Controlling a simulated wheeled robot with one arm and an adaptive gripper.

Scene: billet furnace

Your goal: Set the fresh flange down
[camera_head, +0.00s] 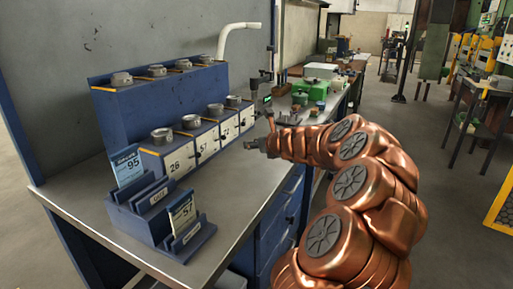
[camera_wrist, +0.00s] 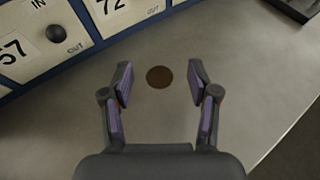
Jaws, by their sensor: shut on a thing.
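My gripper (camera_head: 258,144) is low over the grey bench top (camera_head: 215,185), just in front of the numbered drawers. In the wrist view, my gripper (camera_wrist: 160,82) has its two fingers spaced apart, shut on the fresh flange. A brown round patch (camera_wrist: 159,77) shows centred between the fingertips, with grey around it. The flange's outer edge is hard to tell from the bench top. I cannot tell whether the flange touches the bench.
A blue two-step rack (camera_head: 150,105) carries several grey flanges, such as one flange (camera_head: 162,136) above drawer 26 (camera_head: 178,162). A card holder (camera_head: 160,222) with cards 95 and 57 stands nearer. Green equipment (camera_head: 312,88) lies farther along.

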